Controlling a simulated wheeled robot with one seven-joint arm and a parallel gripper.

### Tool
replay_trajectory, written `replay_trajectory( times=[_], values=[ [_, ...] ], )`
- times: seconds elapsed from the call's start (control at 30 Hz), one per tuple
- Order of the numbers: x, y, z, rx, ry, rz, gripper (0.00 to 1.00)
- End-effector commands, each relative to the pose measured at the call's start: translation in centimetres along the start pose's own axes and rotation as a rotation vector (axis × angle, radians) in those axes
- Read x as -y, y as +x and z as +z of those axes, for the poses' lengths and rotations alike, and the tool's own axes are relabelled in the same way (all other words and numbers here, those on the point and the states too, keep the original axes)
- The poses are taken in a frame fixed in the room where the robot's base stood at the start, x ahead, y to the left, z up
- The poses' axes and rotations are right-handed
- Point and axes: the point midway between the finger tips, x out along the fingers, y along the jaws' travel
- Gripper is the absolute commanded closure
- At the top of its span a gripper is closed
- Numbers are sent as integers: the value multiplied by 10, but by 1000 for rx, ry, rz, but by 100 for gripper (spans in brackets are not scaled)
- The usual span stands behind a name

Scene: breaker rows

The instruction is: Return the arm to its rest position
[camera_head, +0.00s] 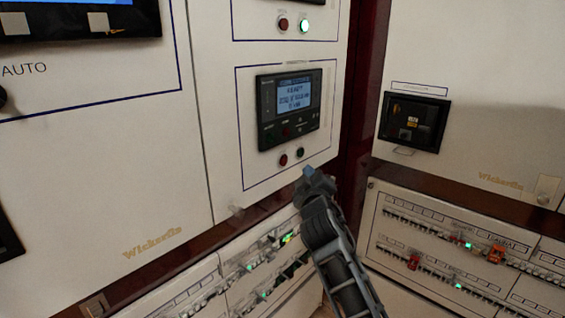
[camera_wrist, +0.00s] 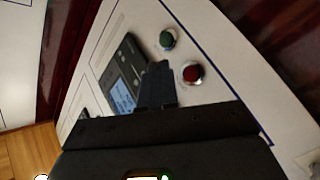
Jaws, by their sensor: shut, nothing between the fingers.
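My gripper (camera_head: 314,181) is at the end of my raised arm in the head view, in front of the lower edge of the middle cabinet panel. In the wrist view my gripper (camera_wrist: 157,84) shows as dark fingers, shut with nothing between them. Just beyond the fingers are a red round button (camera_wrist: 192,73) and a green round button (camera_wrist: 167,39). A display unit with a lit screen (camera_wrist: 123,88) is beside them. In the head view the same display unit (camera_head: 290,103) sits above the red button (camera_head: 283,160) and the green button (camera_head: 300,152). I cannot tell whether the fingers touch the panel.
A breaker row panel (camera_head: 455,245) with green lights and red-orange pieces stands at the lower right. Another breaker panel (camera_head: 258,270) is below my gripper's left side. A black square meter (camera_head: 414,121) is on the right cabinet. Cabinet faces close in on both sides of the corner.

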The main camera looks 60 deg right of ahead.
Motion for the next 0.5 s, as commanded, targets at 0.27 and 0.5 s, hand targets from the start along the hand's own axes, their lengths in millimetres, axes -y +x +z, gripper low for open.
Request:
replay_trajectory(
  times=[0.27,0.5],
  values=[
    [0,0,0,0,0,0,100],
    [27,-28,0,-30,25,-68,100]
  ],
)
